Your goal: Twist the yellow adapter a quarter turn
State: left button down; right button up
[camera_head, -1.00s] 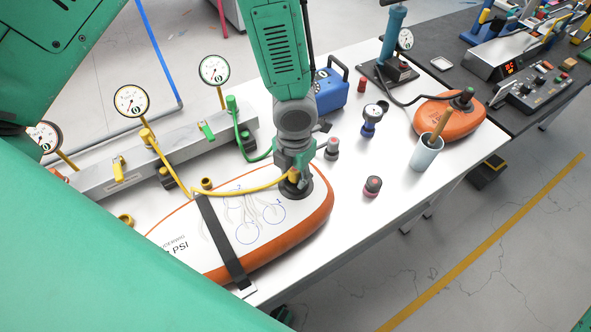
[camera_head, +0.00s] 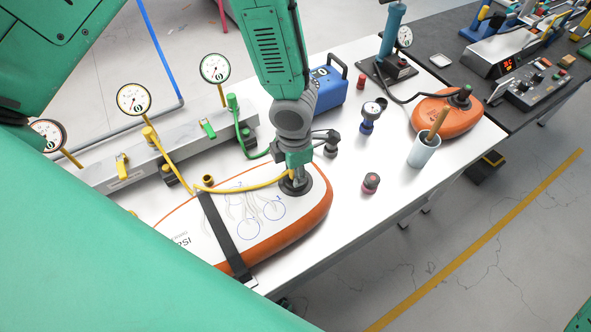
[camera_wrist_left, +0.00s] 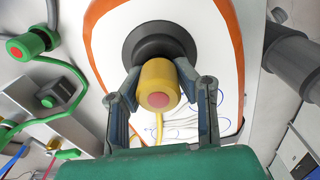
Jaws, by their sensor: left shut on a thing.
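The yellow adapter (camera_wrist_left: 158,84) sits at the dark round valve (camera_wrist_left: 150,42) on the white and orange board. My left gripper (camera_wrist_left: 159,74) is shut on the adapter, one finger on each side, with its red-centred end facing the wrist camera. In the head view my left gripper (camera_head: 294,176) points down onto the board (camera_head: 312,212) near its right end and hides most of the adapter. A yellow hose (camera_head: 240,187) runs from there to the manifold. My right gripper is in neither view.
A manifold (camera_head: 150,163) with several gauges stands behind the board. A black strap (camera_head: 222,236) crosses the board. The front right tabletop is clear.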

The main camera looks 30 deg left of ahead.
pick_arm(q)
jog(key=m, duration=0.5)
dwell(0.3)
jog(key=c, duration=1.2)
grip_release()
jog(key=shift+o, duration=0.2)
notch_tip(320, 180, up, 10)
jog(key=shift+w+r, duration=0.1)
jog(key=shift+a+r, duration=0.15)
jog(key=shift+r, duration=0.7)
